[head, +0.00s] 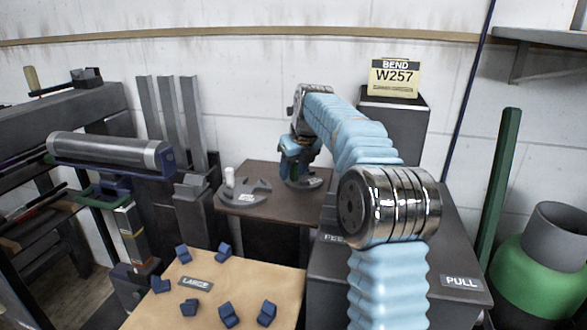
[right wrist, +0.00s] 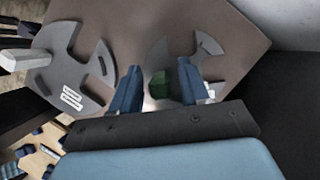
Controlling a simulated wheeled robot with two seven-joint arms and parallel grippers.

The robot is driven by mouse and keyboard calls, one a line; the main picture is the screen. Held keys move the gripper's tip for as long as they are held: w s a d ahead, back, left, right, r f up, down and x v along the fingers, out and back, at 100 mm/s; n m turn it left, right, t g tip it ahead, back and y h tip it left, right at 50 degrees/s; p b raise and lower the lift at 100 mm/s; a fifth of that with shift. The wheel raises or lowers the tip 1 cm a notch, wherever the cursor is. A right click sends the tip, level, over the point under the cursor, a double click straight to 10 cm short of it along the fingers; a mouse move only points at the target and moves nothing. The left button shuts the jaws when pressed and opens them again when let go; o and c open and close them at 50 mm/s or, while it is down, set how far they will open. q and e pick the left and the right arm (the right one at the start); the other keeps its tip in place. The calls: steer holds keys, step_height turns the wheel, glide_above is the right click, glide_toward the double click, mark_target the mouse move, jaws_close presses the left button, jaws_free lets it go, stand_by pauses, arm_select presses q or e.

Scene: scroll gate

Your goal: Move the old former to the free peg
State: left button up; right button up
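Two flat grey notched formers lie on the small brown table (head: 262,222). The left former (head: 247,190) carries a pale upright post (head: 228,176) and a white mark; in the right wrist view it (right wrist: 92,84) is at upper left. The right former (head: 312,183) is partly hidden under my right gripper (head: 296,168). In the right wrist view this former (right wrist: 212,48) has a green hub (right wrist: 160,84) between my two blue fingers (right wrist: 157,88), which stand apart with small gaps beside the hub. I cannot tell which former is the old one. My left gripper is out of view.
A tan board (head: 235,275) with several small blue blocks is in front of the table. A machine with a grey roller (head: 110,150) stands left. A dark cabinet marked PULL (head: 460,300) and a W257 sign (head: 394,78) are at right, beside a green pole (head: 500,180).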

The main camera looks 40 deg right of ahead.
steer(key=shift+o, duration=0.7)
steer(key=p+v, duration=0.1)
steer(key=v, duration=1.2)
steer(key=shift+r+p, duration=0.3)
steer(key=shift+r, duration=0.05)
steer(key=shift+s+a, duration=0.1)
steer(key=shift+a, duration=0.05)
